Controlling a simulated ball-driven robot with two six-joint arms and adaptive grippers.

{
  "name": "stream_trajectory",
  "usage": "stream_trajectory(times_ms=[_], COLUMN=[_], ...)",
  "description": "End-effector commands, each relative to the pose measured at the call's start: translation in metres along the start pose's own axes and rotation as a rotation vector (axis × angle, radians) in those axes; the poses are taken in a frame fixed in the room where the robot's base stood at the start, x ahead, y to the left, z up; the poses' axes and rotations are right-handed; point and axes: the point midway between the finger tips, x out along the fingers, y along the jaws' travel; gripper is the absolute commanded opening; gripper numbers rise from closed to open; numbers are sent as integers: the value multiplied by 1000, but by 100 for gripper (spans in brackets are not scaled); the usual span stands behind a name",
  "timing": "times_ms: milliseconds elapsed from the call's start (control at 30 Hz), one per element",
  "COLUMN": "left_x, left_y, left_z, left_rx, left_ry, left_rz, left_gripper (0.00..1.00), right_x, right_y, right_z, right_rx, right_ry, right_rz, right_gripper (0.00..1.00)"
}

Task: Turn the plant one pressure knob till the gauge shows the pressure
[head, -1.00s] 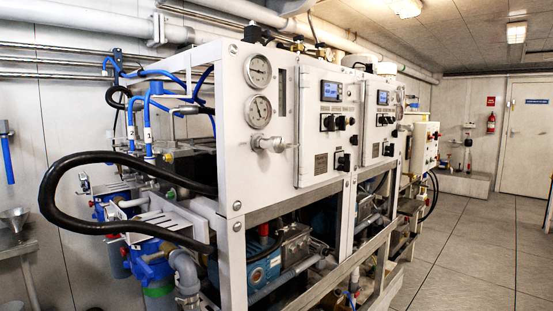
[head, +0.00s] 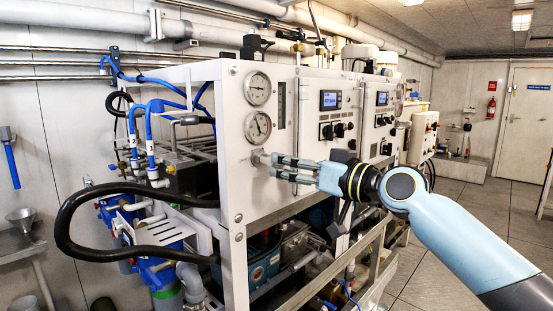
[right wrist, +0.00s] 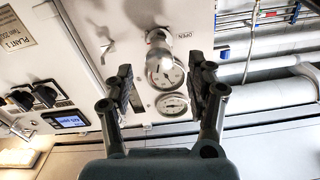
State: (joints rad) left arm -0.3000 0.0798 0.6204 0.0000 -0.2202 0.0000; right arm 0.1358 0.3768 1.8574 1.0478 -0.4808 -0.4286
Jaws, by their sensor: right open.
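The silver pressure knob (head: 257,157) sticks out of the white panel below two round gauges, the upper gauge (head: 258,89) and the lower gauge (head: 258,127). The needles are too small to read exactly. My right gripper (head: 272,168) is open, its fingers pointing at the panel just right of the knob. In the right wrist view, turned upside down, the knob (right wrist: 158,48) shows between and beyond the open fingers, near the "OPEN" lettering. The gauges show there too, partly behind the knob. Contact between fingers and knob cannot be told. My left gripper is out of view.
A "PLANT 1" plate (right wrist: 18,28) and black switches (head: 337,130) are on the panel beside the knob. A black hose (head: 75,225) loops out at the left. A metal frame rail (head: 335,270) runs below my right arm. The floor at right is clear.

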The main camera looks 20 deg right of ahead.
Motion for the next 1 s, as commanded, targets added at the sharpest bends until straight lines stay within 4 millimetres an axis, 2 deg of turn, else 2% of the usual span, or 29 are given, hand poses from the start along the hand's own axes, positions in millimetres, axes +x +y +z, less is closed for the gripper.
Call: stream_trajectory(times_ms=[100,233,400,633,1000], left_x=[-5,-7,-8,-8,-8], left_y=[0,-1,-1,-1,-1], left_z=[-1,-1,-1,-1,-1], left_rx=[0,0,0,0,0], left_ry=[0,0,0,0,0], left_rz=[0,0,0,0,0], left_gripper=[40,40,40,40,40], right_x=[23,38,46,46,46], right_y=[-1,0,0,0,0], right_z=[-2,-1,0,1,1], right_rx=[4,2,0,-1,-1], right_ry=[2,0,-1,-2,-2], right_rz=[0,1,1,1,1], right_gripper=[56,56,56,55,6])
